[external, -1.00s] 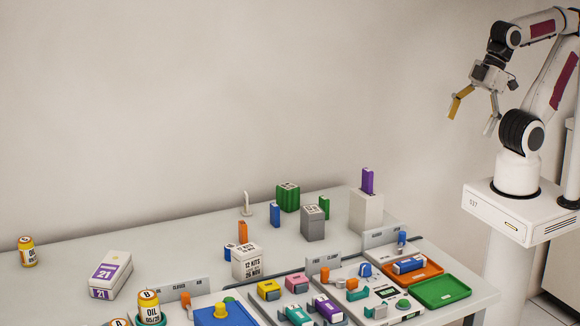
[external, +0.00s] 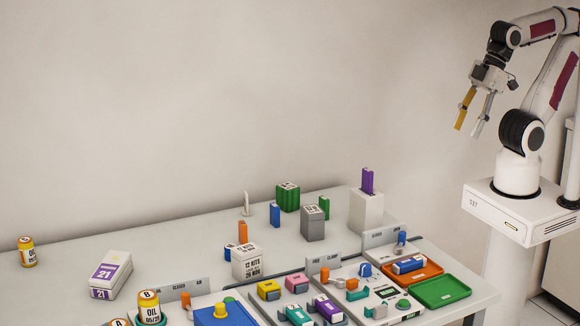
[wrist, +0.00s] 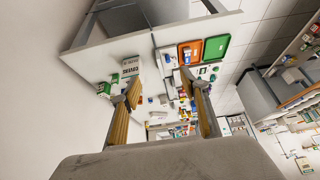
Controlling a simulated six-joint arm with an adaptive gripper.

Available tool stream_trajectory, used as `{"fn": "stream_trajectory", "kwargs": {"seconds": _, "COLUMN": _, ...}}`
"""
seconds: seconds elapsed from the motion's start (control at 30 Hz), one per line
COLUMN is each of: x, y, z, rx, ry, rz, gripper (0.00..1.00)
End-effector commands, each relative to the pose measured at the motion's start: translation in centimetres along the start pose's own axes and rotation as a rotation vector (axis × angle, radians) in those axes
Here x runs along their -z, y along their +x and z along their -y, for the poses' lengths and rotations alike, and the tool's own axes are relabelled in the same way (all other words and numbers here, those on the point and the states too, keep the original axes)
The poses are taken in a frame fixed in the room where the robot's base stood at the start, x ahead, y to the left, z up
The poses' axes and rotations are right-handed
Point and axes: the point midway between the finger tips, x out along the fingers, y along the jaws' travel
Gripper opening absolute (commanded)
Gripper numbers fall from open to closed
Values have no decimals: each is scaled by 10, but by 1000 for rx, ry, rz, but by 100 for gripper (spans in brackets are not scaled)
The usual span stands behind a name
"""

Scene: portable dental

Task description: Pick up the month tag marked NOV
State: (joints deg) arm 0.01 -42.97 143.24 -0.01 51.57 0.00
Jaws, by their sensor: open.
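Several upright coloured tags stand on the table: an orange one (external: 243,232), a blue one (external: 275,215), a green one (external: 324,207) and a purple one (external: 367,180) in a white block. No month lettering is readable on them, so I cannot tell which tag is NOV. My gripper (external: 468,129) is high above and beyond the table's right end, pointing down, open and empty. Its two fingers also show in the wrist view (wrist: 160,86), apart, with the table far beyond them.
A white lettered box (external: 247,262), a grey box (external: 313,224) and a green box (external: 288,196) stand among the tags. An orange tray (external: 432,277) and a green tray (external: 443,292) lie at the right end. The left rear tabletop is mostly clear.

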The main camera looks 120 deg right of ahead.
Motion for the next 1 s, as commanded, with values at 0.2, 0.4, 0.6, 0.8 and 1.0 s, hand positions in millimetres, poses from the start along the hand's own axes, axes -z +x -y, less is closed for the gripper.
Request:
{"fn": "stream_trajectory", "kwargs": {"seconds": 0.2, "x": 0, "y": 0, "z": 0, "rx": 0, "ry": 0, "rz": 0, "gripper": 44}}
{"fn": "stream_trajectory", "kwargs": {"seconds": 0.4, "x": 2, "y": 2, "z": -2, "rx": -6, "ry": 2, "rz": -2, "gripper": 44}}
{"fn": "stream_trajectory", "kwargs": {"seconds": 0.6, "x": 18, "y": 12, "z": -16, "rx": -44, "ry": 8, "rz": -21, "gripper": 44}}
{"fn": "stream_trajectory", "kwargs": {"seconds": 0.8, "x": 47, "y": 32, "z": -44, "rx": -113, "ry": 10, "rz": -58, "gripper": 44}}
{"fn": "stream_trajectory", "kwargs": {"seconds": 1.0, "x": 77, "y": 55, "z": -77, "rx": -182, "ry": 1, "rz": -99, "gripper": 44}}
